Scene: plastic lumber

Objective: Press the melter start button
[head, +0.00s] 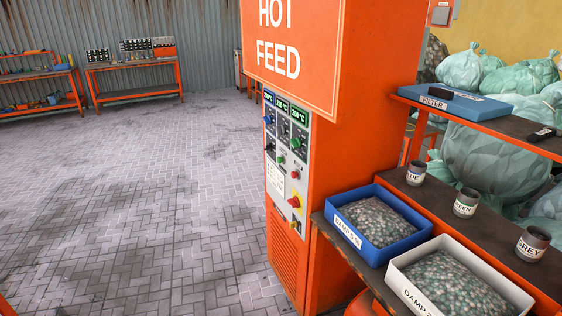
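An orange melter cabinet (345,120) stands right of centre under a sign reading HOT FEED (290,50). Its grey control panel (285,160) faces left and is seen at a steep angle. The panel has green temperature displays at the top, a blue knob and green knobs. A green button or knob (281,159) sits mid-panel, with a red button (295,174) below it. The button labels are too small to read, so I cannot tell which control is the start button. Neither gripper is in view.
Labelled cups (466,203) and a blue FILTER box (455,103) are on shelves behind. The paved floor (150,200) left of the cabinet is clear.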

